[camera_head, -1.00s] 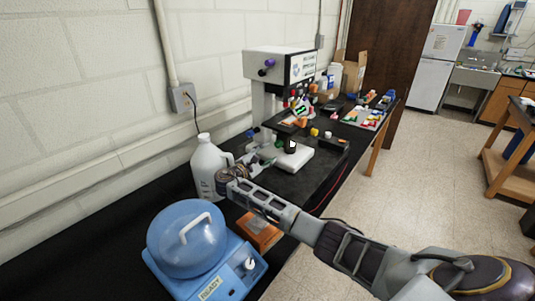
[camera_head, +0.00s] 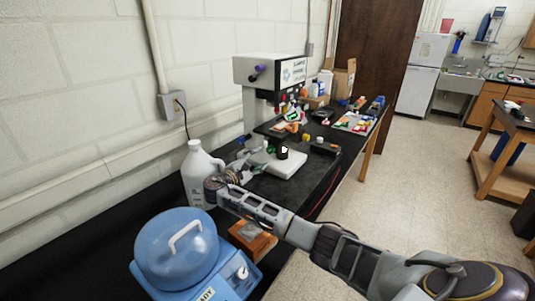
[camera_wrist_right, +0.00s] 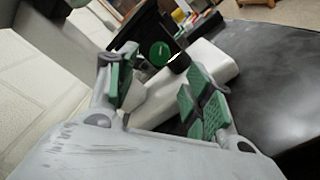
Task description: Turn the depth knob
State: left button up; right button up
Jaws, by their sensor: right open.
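No label shows which knob is for depth. My right gripper (camera_head: 256,164) is left of the foot. In the right wrist view its green-padded fingers (camera_wrist_right: 158,88) are apart and empty, with both knobs beyond the tips. My left gripper is out of view.
A white jug (camera_head: 197,174) stands close behind my right wrist. A blue domed device (camera_head: 176,250) and an orange-brown block (camera_head: 252,238) are nearer. Coloured small parts lie on a tray (camera_head: 345,124) farther back.

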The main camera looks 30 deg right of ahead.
aim_at(269, 151)
jog(key=shift+d, duration=0.1)
jog(key=shift+p+x, duration=0.75)
jog(key=shift+x, duration=2.9)
jog(key=c, duration=1)
jog(key=shift+w+n+p, duration=0.1)
jog(key=shift+n+p, duration=0.4)
